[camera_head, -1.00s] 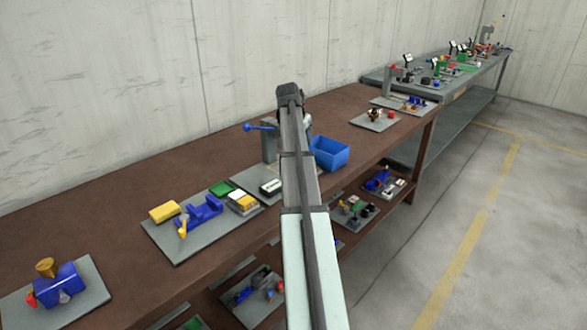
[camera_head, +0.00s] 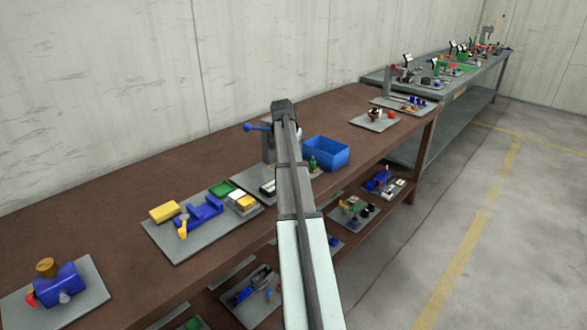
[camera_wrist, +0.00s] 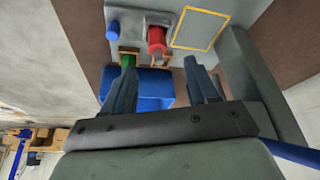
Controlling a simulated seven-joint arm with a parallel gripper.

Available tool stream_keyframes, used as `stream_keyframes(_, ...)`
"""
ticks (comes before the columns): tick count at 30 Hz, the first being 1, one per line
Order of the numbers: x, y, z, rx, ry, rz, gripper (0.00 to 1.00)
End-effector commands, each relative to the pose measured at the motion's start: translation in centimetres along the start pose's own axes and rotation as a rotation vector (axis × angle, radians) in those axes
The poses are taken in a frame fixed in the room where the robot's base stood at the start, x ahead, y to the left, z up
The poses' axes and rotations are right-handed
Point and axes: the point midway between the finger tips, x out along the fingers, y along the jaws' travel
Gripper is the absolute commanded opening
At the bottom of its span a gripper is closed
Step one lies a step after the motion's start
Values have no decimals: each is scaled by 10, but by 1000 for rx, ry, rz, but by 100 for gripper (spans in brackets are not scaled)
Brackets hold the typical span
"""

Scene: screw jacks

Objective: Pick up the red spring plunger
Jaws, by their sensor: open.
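In the wrist view the red spring plunger (camera_wrist: 157,37) shows as a red cylinder with a pale metal end, at a tan holder on a grey plate. My gripper (camera_wrist: 160,62) is open, its two dark fingers spread apart. The plunger lies beyond the fingertips, between their lines in the picture. Nothing is seen held, and I cannot tell the remaining distance. In the head view my arm hides the plunger and my fingers.
A green part (camera_wrist: 127,60) in a similar holder is close by on the left. The blue bin (camera_head: 328,152) stands beside the plate; it also shows behind my fingers (camera_wrist: 150,90). A yellow-outlined square (camera_wrist: 200,29) on the plate is bare. A blue-handled fixture (camera_head: 258,127) stands near my arm.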

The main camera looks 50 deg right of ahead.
Motion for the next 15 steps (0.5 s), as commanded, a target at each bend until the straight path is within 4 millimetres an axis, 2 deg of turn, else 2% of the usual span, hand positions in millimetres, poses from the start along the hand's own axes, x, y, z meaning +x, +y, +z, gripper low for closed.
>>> stream_keyframes(5, 12, 1, 0, 0, -2, 1, 58)
stream_keyframes(12, 43, 2, -1, 0, -1, 1, 58)
stream_keyframes(15, 50, 2, -1, 0, 0, 0, 58)
